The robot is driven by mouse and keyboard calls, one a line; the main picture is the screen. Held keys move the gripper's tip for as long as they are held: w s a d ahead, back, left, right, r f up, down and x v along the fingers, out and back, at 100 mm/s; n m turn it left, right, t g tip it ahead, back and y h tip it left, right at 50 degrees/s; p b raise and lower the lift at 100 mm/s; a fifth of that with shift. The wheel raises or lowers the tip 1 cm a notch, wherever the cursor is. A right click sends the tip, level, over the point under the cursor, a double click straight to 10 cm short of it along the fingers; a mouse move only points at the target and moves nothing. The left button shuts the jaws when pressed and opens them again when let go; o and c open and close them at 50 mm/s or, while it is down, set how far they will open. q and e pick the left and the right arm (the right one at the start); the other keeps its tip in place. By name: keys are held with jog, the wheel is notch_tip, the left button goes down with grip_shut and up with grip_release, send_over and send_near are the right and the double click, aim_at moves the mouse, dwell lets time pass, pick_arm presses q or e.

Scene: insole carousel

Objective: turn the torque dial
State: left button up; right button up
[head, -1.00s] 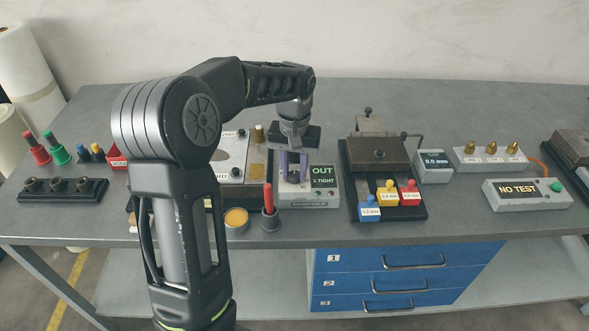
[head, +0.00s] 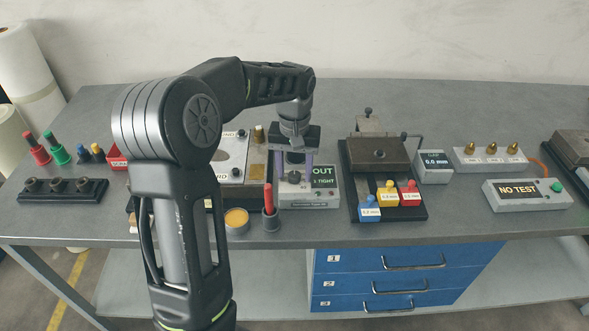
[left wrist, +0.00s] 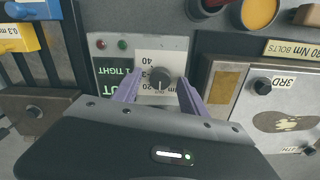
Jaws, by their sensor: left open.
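The torque dial (left wrist: 160,80) is a dark round knob with a pointer on a white scale plate, on the face of a grey box (head: 309,200). The box's green display reads OUT and 1 TIGHT in the head view. My left gripper (head: 292,176) points down over the box. In the left wrist view its two purple fingers (left wrist: 160,92) stand apart, one on each side of the dial. I cannot tell whether they touch it. In the head view the fingers and gripper body partly cover the scale plate and display. My right gripper is not in view.
A red marker in a dark holder (head: 270,212) and an orange-filled cup (head: 237,221) stand close to the left of the box. A fixture with blue, yellow and red tabs (head: 421,212) stands to its right.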

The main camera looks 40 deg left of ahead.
aim_at(295, 174)
pick_arm(q)
jog(key=shift+r, duration=0.1)
notch_tip(295, 174, up, 8)
jog(key=shift+f, duration=0.15)
dwell(0.7)
